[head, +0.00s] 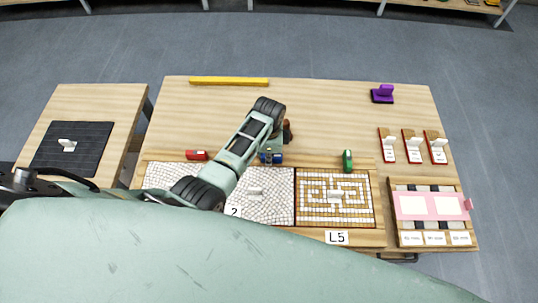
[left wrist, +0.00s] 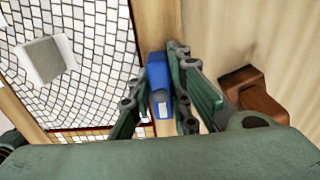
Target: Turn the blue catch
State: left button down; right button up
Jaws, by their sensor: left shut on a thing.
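The blue catch (head: 265,157) sits at the upper edge of the middle white mosaic panel (head: 275,210), on the wooden table. My left gripper (head: 274,150) reaches down over it from the left and hides part of it. In the left wrist view the blue catch (left wrist: 158,75) stands between the two green fingers of my left gripper (left wrist: 158,95), which is shut on it. My right gripper is not in view.
A brown block (head: 288,130) stands close behind the left gripper. A red catch (head: 197,155) lies to the left and a green catch (head: 347,160) to the right. A maze-patterned panel (head: 310,215) is at the right. The back table area is mostly clear.

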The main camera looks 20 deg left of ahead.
pick_arm(q)
jog(key=n+p, duration=0.2)
jog(key=n, duration=0.1)
jog(key=shift+s+r+p, duration=0.15)
jog(key=shift+r+p, duration=0.05)
jog(key=shift+p, duration=0.15)
jog(key=n+p, duration=0.2)
jog(key=n, duration=0.2)
jog(key=shift+s+d+n, duration=0.1)
jog(key=shift+d+n, duration=0.05)
jog(key=shift+n, duration=0.15)
jog(key=n, duration=0.1)
jog(key=n+p, duration=0.1)
jog(key=n, duration=0.1)
jog(key=n+p, duration=0.1)
jog(key=n, duration=0.1)
jog(key=shift+s+d+f, duration=0.1)
jog(key=shift+d+f, duration=0.05)
jog(key=shift+d, duration=0.1)
jog(key=n, duration=0.5)
jog(key=shift+d, duration=0.15)
jog(key=shift+n, duration=0.3)
jog(key=c, duration=1.6)
grip_release()
jog(key=shift+c, duration=0.2)
